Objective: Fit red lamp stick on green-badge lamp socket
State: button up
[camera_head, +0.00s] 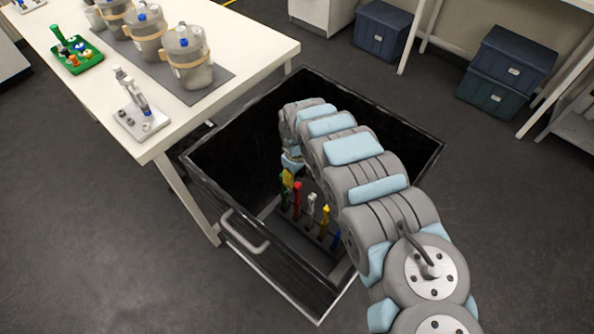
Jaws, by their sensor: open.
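A red lamp stick (297,199) stands upright in a dark rack (297,238) inside the open black drawer. It is in a row with a green stick (284,196), a white stick (311,205), a yellow stick (324,219) and a blue stick (337,239). My arm reaches down into the drawer. My gripper (289,174) is at its end, small and partly hidden, just above the green and red sticks at the row's left end. It is open, and I see nothing held. I cannot make out a green-badge lamp socket.
The drawer (210,190) has tall walls and a front handle (245,232). The white table (255,45) at upper left carries several lidded vessels (188,60), a green tray (76,52) of small parts and a pale stand (140,112). Blue bins (380,30) stand at the back.

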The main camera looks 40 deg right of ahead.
aim_at(297, 185)
jog(key=shift+f+b, duration=1.5)
jog(key=shift+f, duration=2.5)
grip_shut()
jog(key=shift+r+p, duration=2.4)
jog(key=shift+p, duration=0.7)
jog(key=shift+r+p, duration=1.45)
jog(key=shift+r, duration=0.05)
